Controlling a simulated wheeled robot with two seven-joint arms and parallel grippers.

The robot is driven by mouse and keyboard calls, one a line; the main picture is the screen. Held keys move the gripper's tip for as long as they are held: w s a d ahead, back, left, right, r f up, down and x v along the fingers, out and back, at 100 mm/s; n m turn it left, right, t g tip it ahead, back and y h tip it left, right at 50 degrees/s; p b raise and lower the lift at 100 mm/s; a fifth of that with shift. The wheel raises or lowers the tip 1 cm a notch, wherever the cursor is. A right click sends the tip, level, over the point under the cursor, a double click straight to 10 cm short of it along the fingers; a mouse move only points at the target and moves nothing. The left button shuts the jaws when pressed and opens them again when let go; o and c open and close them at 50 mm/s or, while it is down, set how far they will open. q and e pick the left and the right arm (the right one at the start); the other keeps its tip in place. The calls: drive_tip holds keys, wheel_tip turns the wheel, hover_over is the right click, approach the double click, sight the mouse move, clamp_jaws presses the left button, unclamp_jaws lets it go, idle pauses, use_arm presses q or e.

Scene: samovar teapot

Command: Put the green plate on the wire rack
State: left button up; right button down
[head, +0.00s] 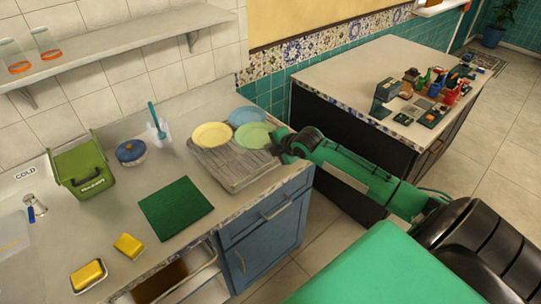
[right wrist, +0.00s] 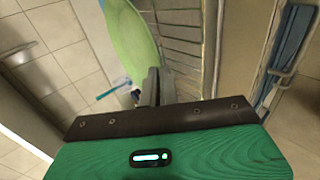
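The green plate (head: 254,135) is at the back right part of the grey slatted wire rack (head: 238,176). It is close above or touching the rack; I cannot tell which. My right gripper (head: 276,146) is at the plate's right rim. In the right wrist view, the fingers (right wrist: 155,86) look closed together on the near rim of the green plate (right wrist: 130,38), partly hiding it. The rack's slats (right wrist: 182,50) show right of the plate there. My left gripper is not in view.
A yellow plate (head: 211,135) and a blue plate (head: 246,116) are beside the green plate, at the rack's back.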

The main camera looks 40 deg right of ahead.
wheel_tip(320, 180, down, 5)
drive_tip(key=shift+p, duration=0.5)
drive_tip(key=c, duration=2)
unclamp_jaws()
drive_tip(key=shift+f, duration=0.15)
drive_tip(key=shift+o, duration=0.3)
drive_tip(key=a+b+v, duration=0.1)
drive_tip(key=b+v, duration=0.1)
drive_tip(key=v, duration=1)
drive_tip(key=shift+d, duration=0.45)
